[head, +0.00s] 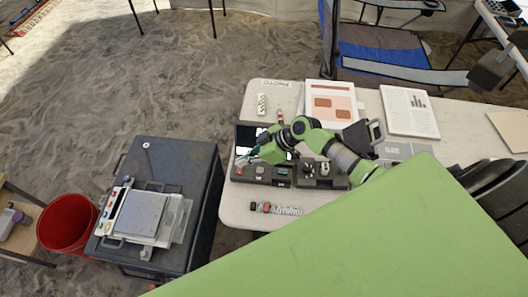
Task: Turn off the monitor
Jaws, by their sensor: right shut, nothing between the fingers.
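My right gripper (247,156) reaches from the right over the left part of a dark tray on the white table (234,205). It is shut and empty, with its fingertips close above the tray. A dark, screen-like panel (246,136) stands or lies just behind the gripper; it may be the monitor, and bright patches show on it. The gripper and wrist hide part of it. I cannot tell contact between fingertips and panel or tray. My left gripper is not in view.
The dark tray (308,182) holds several small objects. Printed sheets (409,112) lie at the back, and a marked scale bar (285,210) lies in front. A black case (207,165) with a scale, a red bucket (67,222) and a blue chair (385,65) stand around the table.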

